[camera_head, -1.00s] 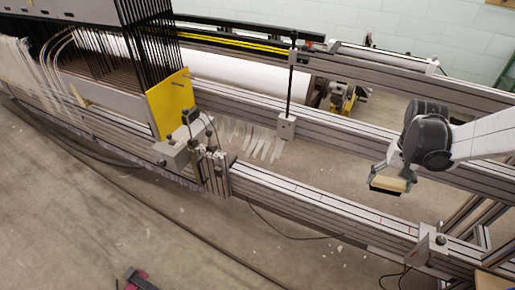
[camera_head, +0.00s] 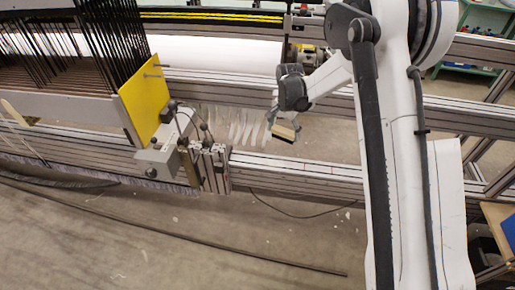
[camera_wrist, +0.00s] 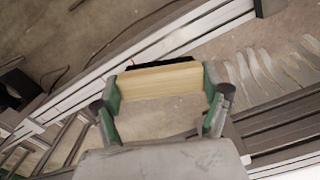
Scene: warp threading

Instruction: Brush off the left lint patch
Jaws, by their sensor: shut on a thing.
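My gripper (camera_head: 284,124) is shut on a brush with a pale wooden block (camera_wrist: 163,81) and a dark bristle edge. The brush also shows in the head view (camera_head: 284,133), held above the rails and touching nothing that I can make out. Green finger pads clasp the block at both ends in the wrist view. Pale, ragged strips (camera_head: 238,124) lie to the left of the brush in the head view and at the right in the wrist view (camera_wrist: 268,70). I cannot tell whether any of them is the left lint patch; no separate patch stands out.
A yellow plate (camera_head: 146,90) and a grey clamp block (camera_head: 158,163) stand on the machine left of my gripper. Long metal rails (camera_head: 300,168) run below and behind the brush. A white roller (camera_head: 215,55) lies behind. Concrete floor in front is mostly clear, with cables.

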